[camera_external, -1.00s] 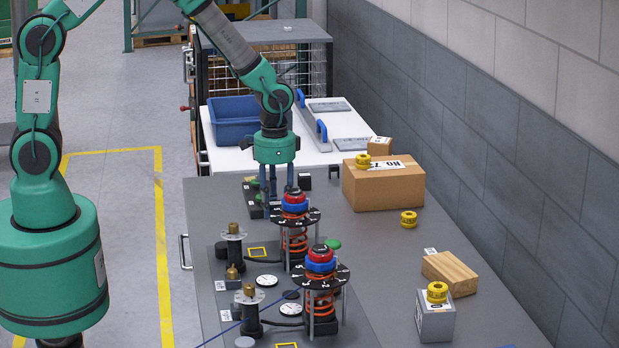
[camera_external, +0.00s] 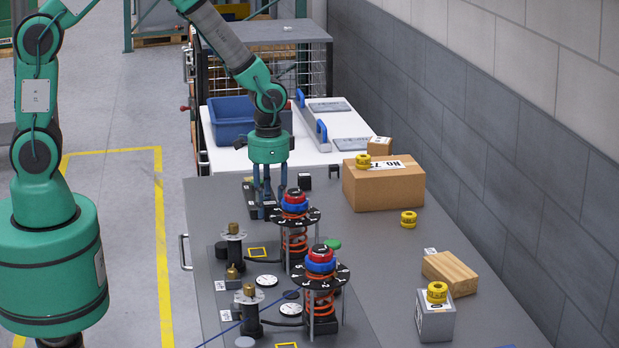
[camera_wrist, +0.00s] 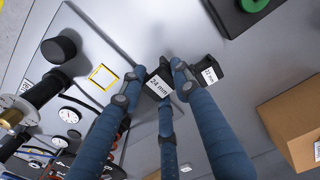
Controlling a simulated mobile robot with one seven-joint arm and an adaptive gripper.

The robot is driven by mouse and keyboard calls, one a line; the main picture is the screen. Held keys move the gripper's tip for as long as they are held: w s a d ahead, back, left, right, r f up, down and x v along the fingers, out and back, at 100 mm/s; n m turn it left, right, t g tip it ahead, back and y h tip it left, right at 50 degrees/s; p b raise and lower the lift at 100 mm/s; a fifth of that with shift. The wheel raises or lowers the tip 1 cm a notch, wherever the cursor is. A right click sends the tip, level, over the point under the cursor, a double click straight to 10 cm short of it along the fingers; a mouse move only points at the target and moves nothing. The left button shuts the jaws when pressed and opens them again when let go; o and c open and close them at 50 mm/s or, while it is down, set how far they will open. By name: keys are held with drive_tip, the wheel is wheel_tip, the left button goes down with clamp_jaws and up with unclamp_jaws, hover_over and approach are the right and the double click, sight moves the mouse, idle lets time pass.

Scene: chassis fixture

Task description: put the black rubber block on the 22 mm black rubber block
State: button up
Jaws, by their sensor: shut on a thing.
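My gripper (camera_external: 268,208) has blue fingers and is over the grey bench, behind the spring fixtures. In the wrist view my gripper (camera_wrist: 155,82) is shut on a black block (camera_wrist: 159,83) labelled 24 mm. In the external view the fingers hide most of that block, and I cannot tell its height above the bench. A second black block (camera_wrist: 207,74), labelled 22 mm, stands just right of the fingertips in the wrist view. It appears to be the small black block (camera_external: 304,182) right of my gripper in the external view.
Two spring fixtures (camera_external: 320,285) stand at the front. A cardboard box (camera_external: 385,190) with a yellow part (camera_external: 363,161) on it stands right. A black box with a green top (camera_wrist: 245,12) is near the gripper. Bare bench lies between the 22 mm block and the cardboard box.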

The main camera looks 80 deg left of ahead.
drive_tip(key=s+a+r+p, duration=0.2)
drive_tip(key=s+r+p, duration=0.1)
drive_tip(key=s, duration=0.6)
drive_tip(key=shift+s+a+r+p, duration=0.3)
drive_tip(key=shift+a+r, duration=0.1)
drive_tip(key=shift+r, duration=0.3)
drive_tip(key=shift+w, duration=0.1)
drive_tip(key=w+a, duration=0.1)
drive_tip(key=w, duration=0.4)
drive_tip(key=w+f, duration=0.1)
drive_tip(key=w, duration=0.4)
drive_tip(key=w+a, duration=0.1)
drive_tip(key=w, duration=0.4)
drive_tip(key=shift+w+a+f, duration=0.25)
drive_tip(key=shift+w+a, duration=0.05)
drive_tip(key=shift+w, duration=0.05)
drive_tip(key=shift+f, duration=0.1)
drive_tip(key=shift+f+b, duration=0.4)
drive_tip(key=shift+f, duration=1.25)
drive_tip(key=shift+f, duration=0.2)
